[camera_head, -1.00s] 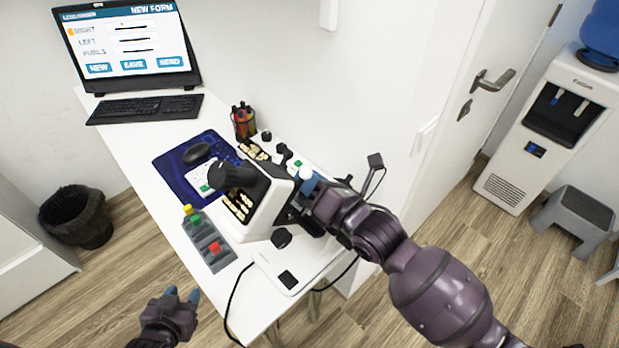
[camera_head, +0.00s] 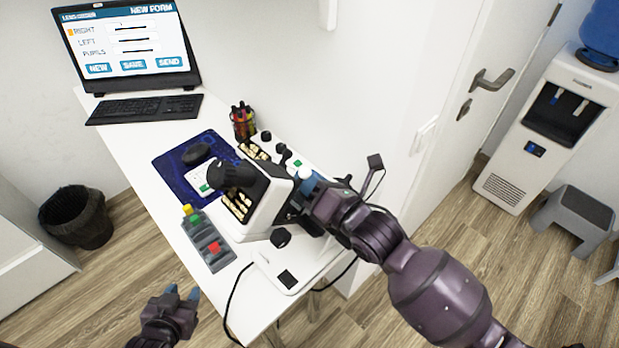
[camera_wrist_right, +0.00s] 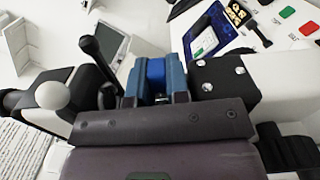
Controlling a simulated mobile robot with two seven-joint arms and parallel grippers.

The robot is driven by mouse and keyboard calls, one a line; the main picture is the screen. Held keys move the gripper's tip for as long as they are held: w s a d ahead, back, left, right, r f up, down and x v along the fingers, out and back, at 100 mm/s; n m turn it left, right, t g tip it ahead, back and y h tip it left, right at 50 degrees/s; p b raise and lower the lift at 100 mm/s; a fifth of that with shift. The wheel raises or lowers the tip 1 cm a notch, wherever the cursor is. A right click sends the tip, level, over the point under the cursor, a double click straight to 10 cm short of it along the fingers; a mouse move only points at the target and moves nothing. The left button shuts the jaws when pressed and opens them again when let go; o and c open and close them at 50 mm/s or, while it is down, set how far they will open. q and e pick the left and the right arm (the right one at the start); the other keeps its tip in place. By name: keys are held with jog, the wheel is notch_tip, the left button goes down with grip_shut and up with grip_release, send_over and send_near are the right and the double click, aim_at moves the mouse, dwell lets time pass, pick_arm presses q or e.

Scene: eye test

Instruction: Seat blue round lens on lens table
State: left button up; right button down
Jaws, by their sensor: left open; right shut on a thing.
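My right gripper (camera_head: 310,186) is at the side of the black-and-white lens instrument (camera_head: 262,205) on the desk. In the right wrist view its blue-grey fingers (camera_wrist_right: 155,80) are shut on a bright blue piece (camera_wrist_right: 154,70), which looks like the blue round lens. Its round outline is mostly hidden by the fingers. I cannot make out the lens table; the gripper and instrument cover that area. Whether the lens touches anything is not clear. My left gripper (camera_head: 182,294) is open and empty, low beside the desk's left edge.
A grey tray (camera_head: 216,258) with yellow, green and red pieces stands left of the instrument. A black cable hangs over the front edge.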

jog(key=shift+s+a+f, duration=0.1)
jog(key=shift+s+f, duration=0.05)
jog(key=shift+f, duration=0.35)
jog(key=shift+s+a+f, duration=0.1)
jog(key=shift+s+f, duration=0.05)
jog(key=shift+f, duration=0.3)
jog(key=c, duration=1)
grip_release()
jog(key=shift+s, duration=0.1)
jog(key=shift+d, duration=0.1)
jog(key=shift+s+d+f, duration=0.1)
jog(key=shift+s+d, duration=0.25)
jog(key=shift+d, duration=0.05)
jog(key=v, duration=0.3)
jog(key=r+v, duration=0.1)
jog(key=v, duration=0.2)
jog(key=r+v, duration=0.1)
jog(key=v, duration=0.2)
jog(key=shift+d+r, duration=0.1)
jog(key=shift+d, duration=0.1)
